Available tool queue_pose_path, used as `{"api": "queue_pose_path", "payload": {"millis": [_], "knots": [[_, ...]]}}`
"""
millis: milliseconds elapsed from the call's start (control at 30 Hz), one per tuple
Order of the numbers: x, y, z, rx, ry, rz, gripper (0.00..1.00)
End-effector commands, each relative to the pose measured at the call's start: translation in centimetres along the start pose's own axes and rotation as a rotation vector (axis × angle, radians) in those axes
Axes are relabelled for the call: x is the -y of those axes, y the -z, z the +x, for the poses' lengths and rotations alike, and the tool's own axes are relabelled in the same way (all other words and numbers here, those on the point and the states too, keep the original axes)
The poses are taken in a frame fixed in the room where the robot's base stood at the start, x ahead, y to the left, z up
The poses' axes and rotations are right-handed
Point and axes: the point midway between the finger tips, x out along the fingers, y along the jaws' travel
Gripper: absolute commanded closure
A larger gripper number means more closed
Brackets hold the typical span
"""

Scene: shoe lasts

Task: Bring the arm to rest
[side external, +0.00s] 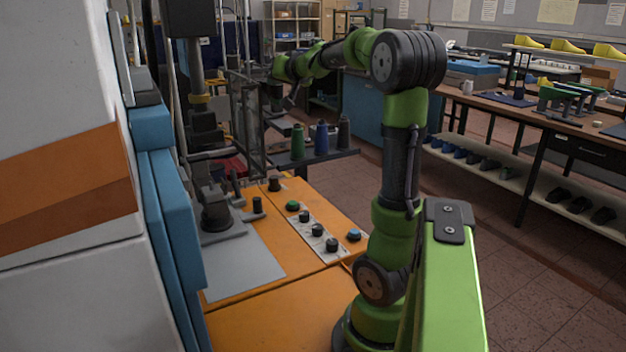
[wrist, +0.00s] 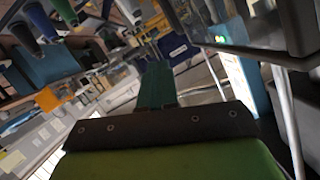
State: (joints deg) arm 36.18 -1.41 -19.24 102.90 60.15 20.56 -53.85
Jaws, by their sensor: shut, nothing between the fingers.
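My green and black arm stands on the orange machine top and reaches back to the left in the side external view. Its far end with my gripper (side external: 276,102) is small and dark there, above and behind the spool stand, and its fingers are hard to make out. In the wrist view my gripper (wrist: 156,72) shows as a dark green finger piece beyond a dark bar on a green body. The fingers are together, with nothing seen between them.
Thread spools (side external: 321,138) stand on a dark shelf near my gripper. The orange top (side external: 270,320) carries knobs and a grey plate. A black machine head (side external: 190,20) rises at left. A bench (side external: 540,115) with yellow shoe lasts (side external: 567,46) is at right; open floor lies between.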

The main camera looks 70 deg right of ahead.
Motion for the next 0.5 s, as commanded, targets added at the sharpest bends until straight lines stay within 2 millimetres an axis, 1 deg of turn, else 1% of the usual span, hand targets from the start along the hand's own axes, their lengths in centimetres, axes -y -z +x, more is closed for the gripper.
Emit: {"api": "queue_pose_path", "payload": {"millis": [33, 67, 100, 133, 167, 200, 267, 300, 367, 400, 467, 500], "knots": [[2.8, 2.0, -2.9, -0.048, 0.052, -0.039, 1.00], [4.7, 2.1, -4.4, -0.052, 0.091, -0.055, 1.00], [7.2, 0.7, -5.8, -0.018, 0.150, -0.065, 1.00], [9.0, -0.8, -6.6, 0.020, 0.193, -0.067, 1.00], [10.5, -2.4, -7.4, 0.061, 0.230, -0.068, 1.00], [12.4, -4.7, -8.5, 0.120, 0.277, -0.070, 1.00], [14.8, -8.2, -10.3, 0.212, 0.339, -0.075, 1.00], [16.1, -10.7, -11.6, 0.276, 0.374, -0.082, 1.00], [17.8, -14.4, -13.9, 0.375, 0.420, -0.097, 1.00], [18.6, -16.9, -15.6, 0.441, 0.444, -0.114, 1.00], [19.3, -20.5, -18.1, 0.537, 0.467, -0.143, 1.00], [19.4, -22.8, -19.8, 0.596, 0.475, -0.164, 1.00]]}}
